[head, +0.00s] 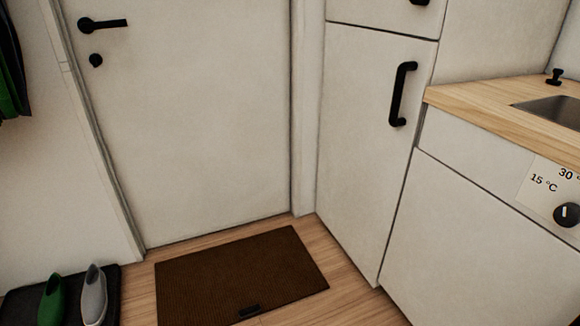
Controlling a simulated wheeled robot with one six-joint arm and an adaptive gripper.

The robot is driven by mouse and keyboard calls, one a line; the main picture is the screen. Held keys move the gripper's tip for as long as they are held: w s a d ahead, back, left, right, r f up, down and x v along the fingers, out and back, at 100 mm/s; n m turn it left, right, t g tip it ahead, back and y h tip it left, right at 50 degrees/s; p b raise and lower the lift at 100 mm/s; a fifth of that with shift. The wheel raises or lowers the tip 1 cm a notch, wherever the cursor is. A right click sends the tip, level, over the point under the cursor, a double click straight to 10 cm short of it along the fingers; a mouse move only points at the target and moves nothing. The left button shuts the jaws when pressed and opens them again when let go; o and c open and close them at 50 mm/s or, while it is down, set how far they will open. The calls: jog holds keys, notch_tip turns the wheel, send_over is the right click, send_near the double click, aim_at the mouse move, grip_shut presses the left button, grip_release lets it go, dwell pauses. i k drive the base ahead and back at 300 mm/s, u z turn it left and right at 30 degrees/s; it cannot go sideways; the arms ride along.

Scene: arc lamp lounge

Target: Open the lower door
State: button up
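The lower door (362,150) is a tall white cabinet panel right of the middle in the head view. It is shut, its edges flush with the frame around it. A black vertical bar handle (396,95) is fixed near its upper right edge. Above it is another white panel (385,14) with part of a black handle (420,2) cut off by the top edge. My gripper is not in view.
A white room door (195,130) with a black lever (103,24) stands shut at left. A brown mat (240,275) bears a small black object (250,311). Shoes (93,293) sit on a dark tray (20,303). A wooden counter (490,105) with a sink (555,108) juts out right.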

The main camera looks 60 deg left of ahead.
aim_at(375, 82)
jog(key=u, duration=1.9)
jog(key=i, duration=0.8)
jog(key=u, duration=0.6)
